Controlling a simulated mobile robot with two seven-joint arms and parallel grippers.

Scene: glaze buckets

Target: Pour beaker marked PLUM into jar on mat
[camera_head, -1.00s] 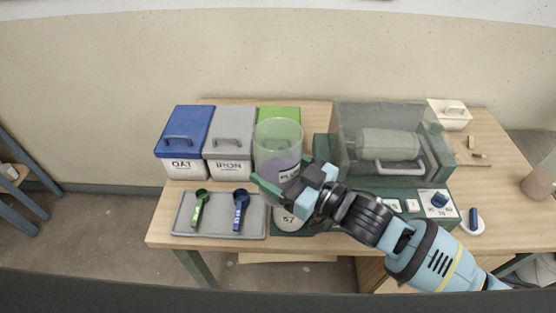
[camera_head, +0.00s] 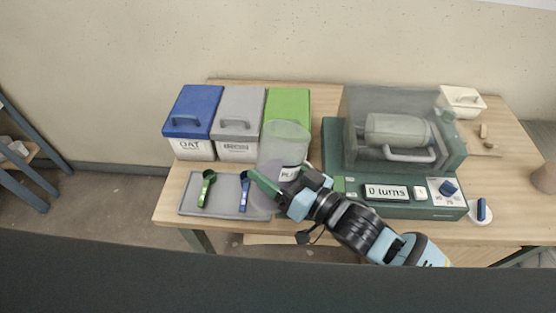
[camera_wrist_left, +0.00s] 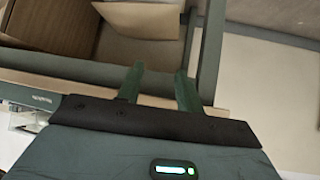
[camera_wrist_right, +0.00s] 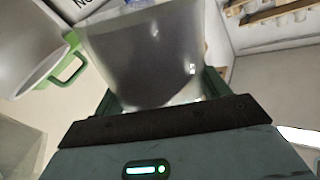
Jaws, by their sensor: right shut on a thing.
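My right gripper (camera_head: 282,192) is shut on a clear beaker (camera_head: 284,138) with purple contents. Only the start of its label shows, reading like "PLU". The beaker looks near upright, in front of the green-lidded bin. In the right wrist view the beaker (camera_wrist_right: 145,45) fills the space between the fingers, with dark contents. I cannot make out a jar on a mat; the beaker and gripper hide the area below them. A greyish rounded shape at the tray's right end is unclear. My left gripper (camera_wrist_left: 158,88) is open and empty, seen only in the left wrist view.
Blue (camera_head: 193,110), grey (camera_head: 239,110) and green (camera_head: 288,103) lidded bins stand along the back left. A grey tray (camera_head: 222,205) holds green and blue scoops. A green machine (camera_head: 440,205) with a clear cover and "0 turns" display stands to the right.

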